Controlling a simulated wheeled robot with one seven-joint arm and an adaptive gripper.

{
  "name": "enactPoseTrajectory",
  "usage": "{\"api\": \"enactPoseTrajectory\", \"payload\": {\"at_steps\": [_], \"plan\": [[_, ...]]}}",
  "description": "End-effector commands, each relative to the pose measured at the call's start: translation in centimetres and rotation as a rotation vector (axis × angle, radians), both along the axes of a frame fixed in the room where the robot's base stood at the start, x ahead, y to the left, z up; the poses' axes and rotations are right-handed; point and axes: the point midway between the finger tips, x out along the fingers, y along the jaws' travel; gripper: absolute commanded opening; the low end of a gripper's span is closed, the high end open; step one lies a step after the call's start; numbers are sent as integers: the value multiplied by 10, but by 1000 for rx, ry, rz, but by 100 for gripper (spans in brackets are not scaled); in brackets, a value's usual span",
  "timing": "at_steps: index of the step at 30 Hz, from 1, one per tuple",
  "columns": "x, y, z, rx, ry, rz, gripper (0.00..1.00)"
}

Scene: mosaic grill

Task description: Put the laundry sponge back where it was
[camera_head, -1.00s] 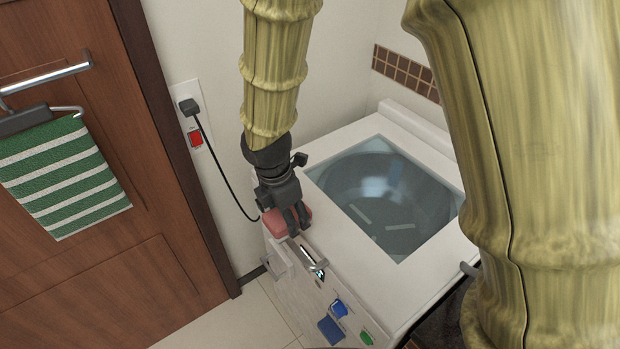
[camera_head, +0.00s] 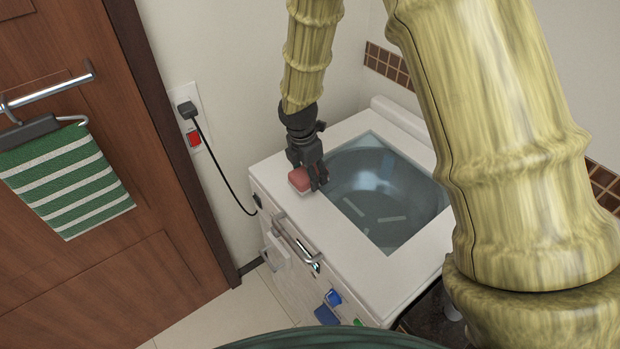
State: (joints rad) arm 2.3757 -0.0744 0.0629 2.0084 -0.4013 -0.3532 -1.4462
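The laundry sponge (camera_head: 299,180) is a small pinkish-red block with a paler edge. It is at the left part of the white washer top, beside the glass lid. My gripper (camera_head: 318,184) points down at it, with the dark fingers at the sponge's right side. The fingers partly cover the sponge, and I cannot tell whether they are closed on it or whether it touches the surface.
The white washer (camera_head: 345,245) has a glass lid (camera_head: 385,195) and a chrome handle (camera_head: 297,243) on its front. A black cord (camera_head: 222,175) hangs from the wall outlet. A striped green towel (camera_head: 68,185) hangs on the wooden door. My large arm link fills the right side.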

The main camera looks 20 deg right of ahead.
Motion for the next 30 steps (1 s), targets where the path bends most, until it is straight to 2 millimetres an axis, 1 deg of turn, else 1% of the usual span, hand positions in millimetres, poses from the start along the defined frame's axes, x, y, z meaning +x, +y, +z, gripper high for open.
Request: {"api": "enactPoseTrajectory", "payload": {"at_steps": [5,13,26,27,30], "plan": [[0,0,-8,0,1,1,31],[0,0,-31,-1,1,1,31],[0,0,-38,0,0,1,31],[0,0,-37,0,-1,1,63],[0,0,-37,0,-1,0,79]]}}
